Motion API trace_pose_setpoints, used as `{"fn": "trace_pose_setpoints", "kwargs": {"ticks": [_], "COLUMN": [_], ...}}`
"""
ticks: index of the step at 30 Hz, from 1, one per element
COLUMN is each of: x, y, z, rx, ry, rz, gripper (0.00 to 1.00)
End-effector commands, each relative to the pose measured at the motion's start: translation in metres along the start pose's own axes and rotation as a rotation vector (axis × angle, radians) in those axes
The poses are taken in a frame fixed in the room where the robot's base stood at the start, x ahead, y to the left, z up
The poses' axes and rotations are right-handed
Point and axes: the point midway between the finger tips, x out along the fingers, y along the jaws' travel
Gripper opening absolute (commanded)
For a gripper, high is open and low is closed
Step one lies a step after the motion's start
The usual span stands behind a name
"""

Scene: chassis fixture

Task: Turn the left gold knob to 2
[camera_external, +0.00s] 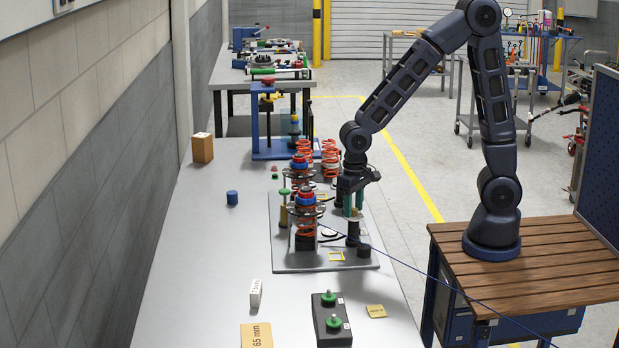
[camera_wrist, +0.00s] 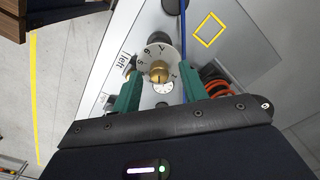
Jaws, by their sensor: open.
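The left gold knob (camera_wrist: 158,75) is in the middle of the wrist view, on a pale numbered dial (camera_wrist: 160,56) beside a label reading "left" (camera_wrist: 126,61). Digits that look like 5, 6 and 7 show around the dial's upper left; the 2 and the knob's exact setting cannot be read. My gripper (camera_wrist: 160,80) has its two green fingers apart, one on each side of the knob, with gaps visible. In the external view my gripper (camera_external: 353,206) points down over the fixture plate's right side, and the knob cannot be made out there.
A black box with green knobs (camera_external: 331,322) stands in front. The bench's left side is mostly clear, with a blue cylinder (camera_external: 232,198).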

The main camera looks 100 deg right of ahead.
Motion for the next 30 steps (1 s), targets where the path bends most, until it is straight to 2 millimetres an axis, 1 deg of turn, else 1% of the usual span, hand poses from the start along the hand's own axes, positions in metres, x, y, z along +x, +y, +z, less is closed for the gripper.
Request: {"fn": "trace_pose_setpoints", "kwargs": {"ticks": [5, 6, 8, 9, 11, 12, 18, 27, 30], "x": [0.0, -0.0001, -0.0001, -0.0001, -0.0002, -0.0002, -0.0003, -0.0003, -0.0004], "y": [0.0001, 0.0001, 0.0001, 0.0001, 0.0001, 0.0001, -0.0001, -0.0007, -0.0005], "z": [0.0, 0.0001, 0.0, 0.0001, 0.0, 0.0, 0.0, 0.0, -0.0002], "rx": [0.0, 0.0, 0.0, 0.0, 0.0, 0.0, -0.023, -0.215, -0.251], "ry": [0.0, 0.0, 0.0, 0.0, 0.0, 0.0, 0.0, 0.001, 0.001], "rz": [0.0, 0.0, 0.0, 0.0, 0.0, 0.0, 0.0, 0.0, 0.0], "gripper": [0.43, 0.39, 0.27, 0.2, 0.08, 0.0, 0.0, 0.0, 0.0]}}
